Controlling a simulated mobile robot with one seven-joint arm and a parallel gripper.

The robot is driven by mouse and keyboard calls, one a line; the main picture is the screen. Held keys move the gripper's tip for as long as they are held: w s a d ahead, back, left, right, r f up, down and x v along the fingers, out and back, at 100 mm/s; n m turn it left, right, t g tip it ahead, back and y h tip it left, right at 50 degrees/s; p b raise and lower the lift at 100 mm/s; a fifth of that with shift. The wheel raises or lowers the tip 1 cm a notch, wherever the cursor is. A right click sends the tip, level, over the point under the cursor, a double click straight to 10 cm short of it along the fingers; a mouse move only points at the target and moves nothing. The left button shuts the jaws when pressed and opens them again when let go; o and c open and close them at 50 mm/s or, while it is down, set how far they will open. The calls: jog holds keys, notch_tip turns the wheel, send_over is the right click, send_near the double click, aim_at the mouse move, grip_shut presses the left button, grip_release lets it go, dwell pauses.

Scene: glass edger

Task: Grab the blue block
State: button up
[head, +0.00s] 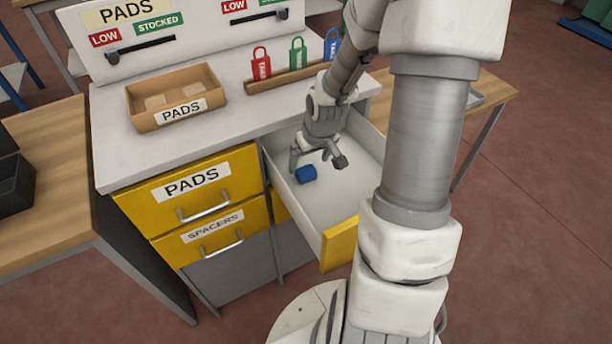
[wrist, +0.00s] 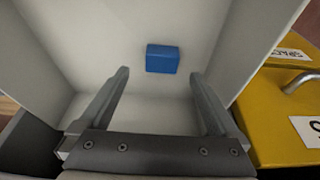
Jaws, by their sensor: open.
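The blue block (head: 306,174) lies on the white floor of an open drawer (head: 317,210) with a yellow front. It also shows in the wrist view (wrist: 162,58), beyond my fingertips and between their lines, nearer the right finger's side. My gripper (head: 319,164) is over the open drawer, next to the block in the head view. In the wrist view its two fingers (wrist: 158,75) are wide apart with nothing between them. I cannot tell its exact height above the block.
Drawer walls stand around the block. Closed yellow drawers labelled PADS (head: 190,187) and SPACERS (head: 210,237) are to the left. On the counter sit a cardboard PADS box (head: 150,119) and a wooden rack (head: 285,80) with red, green and blue tags.

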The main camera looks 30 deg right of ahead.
aim_at(306, 171)
jog(key=b+x, duration=0.1)
jog(key=x, duration=0.3)
jog(key=shift+a+f, duration=0.1)
jog(key=shift+f, duration=0.15)
jog(key=shift+c, duration=0.3)
jog(key=c, duration=1.4)
jog(key=shift+r, duration=0.1)
